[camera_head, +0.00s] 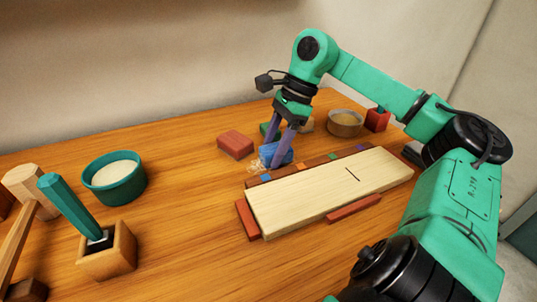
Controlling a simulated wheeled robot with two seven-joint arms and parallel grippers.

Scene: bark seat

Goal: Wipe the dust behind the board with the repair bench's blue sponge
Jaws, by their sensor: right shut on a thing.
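The blue sponge (276,153) is between the fingers of my right gripper (276,157), which is shut on it. The sponge is low at the table top, just behind the left part of the pale wooden board (325,190). Pale dust (256,166) lies on the table at the left of the sponge. I cannot tell whether the sponge touches the table. The board lies flat among red blocks and a brown strip with coloured marks. My left gripper is not in view.
A red block (236,145) lies left of the sponge. A green block (268,130) is partly hidden behind the gripper. A brown bowl (345,123) and a red container (377,120) stand at the back right. A teal bowl (115,182) and a wooden holder (106,255) stand at the left.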

